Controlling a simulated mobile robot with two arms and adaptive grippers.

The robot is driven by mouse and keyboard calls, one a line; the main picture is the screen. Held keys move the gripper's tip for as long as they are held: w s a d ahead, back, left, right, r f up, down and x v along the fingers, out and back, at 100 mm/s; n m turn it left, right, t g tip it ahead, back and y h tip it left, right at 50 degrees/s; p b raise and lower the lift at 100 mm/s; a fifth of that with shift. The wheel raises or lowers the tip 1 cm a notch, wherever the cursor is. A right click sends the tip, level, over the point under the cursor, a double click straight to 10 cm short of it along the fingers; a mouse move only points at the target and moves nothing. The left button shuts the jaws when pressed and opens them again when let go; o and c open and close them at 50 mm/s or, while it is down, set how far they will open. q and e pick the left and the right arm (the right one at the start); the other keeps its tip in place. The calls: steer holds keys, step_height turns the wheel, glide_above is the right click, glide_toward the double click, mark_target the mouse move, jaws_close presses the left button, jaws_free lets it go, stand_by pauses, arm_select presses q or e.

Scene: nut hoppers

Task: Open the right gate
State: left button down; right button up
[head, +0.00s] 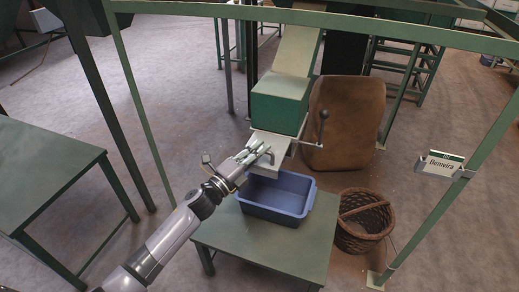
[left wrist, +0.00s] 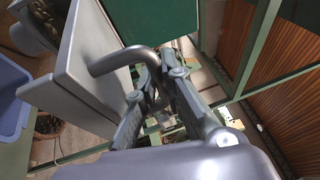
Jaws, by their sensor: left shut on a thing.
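The gate is a pale grey metal plate (head: 279,157) with a bent grey handle, at the mouth of the chute below a green hopper box (head: 278,106). In the left wrist view the gate plate (left wrist: 82,75) is large and its curved handle (left wrist: 118,60) runs in between my fingers. My left gripper (head: 264,151) is shut on this handle, and its fingers (left wrist: 158,75) lie on both sides of it. A lever with a dark ball knob (head: 324,115) stands at the right of the chute. My right gripper is in neither view.
A blue bin (head: 302,215) sits on a green table (head: 265,252) under the gate. A wicker basket (head: 365,222) and a brown sack (head: 345,120) stand at the right. Green frame posts (head: 140,120) flank the hopper. Another green table (head: 45,170) is at the left.

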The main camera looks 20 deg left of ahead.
arm_select(q)
steer(key=c, duration=2)
jaws_free()
steer(key=shift+w, duration=0.1)
steer(key=shift+o, duration=0.2)
steer(key=v, duration=1.2)
steer(key=shift+a+f, duration=0.1)
steer(key=shift+f, duration=0.05)
steer(key=s+a+f+n+g+y, duration=0.2)
steer(key=s+f+n+y, duration=0.15)
steer(key=f, duration=0.75)
steer(key=s+a+f+n+g+y, duration=0.1)
steer(key=s+f+n+g+y, duration=0.3)
steer(key=f, duration=0.7)
steer(key=s+a+f+n, duration=0.2)
steer(key=f+n, duration=0.3)
steer(key=f, duration=0.6)
steer(key=s+d+f+n+g, duration=0.1)
steer(key=s+f+n+g, duration=0.4)
steer(key=s+f, duration=0.85)
steer(key=s+d+f+n+g, duration=0.2)
steer(key=s+f+g, duration=0.1)
steer(key=s, duration=0.8)
steer(key=s+d+f+n+g, duration=0.2)
steer(key=s+f, duration=0.4)
steer(key=s, duration=0.5)
steer(key=shift+d+g+y, duration=0.45)
steer(key=shift+d+g, duration=0.15)
steer(key=shift+d, duration=0.05)
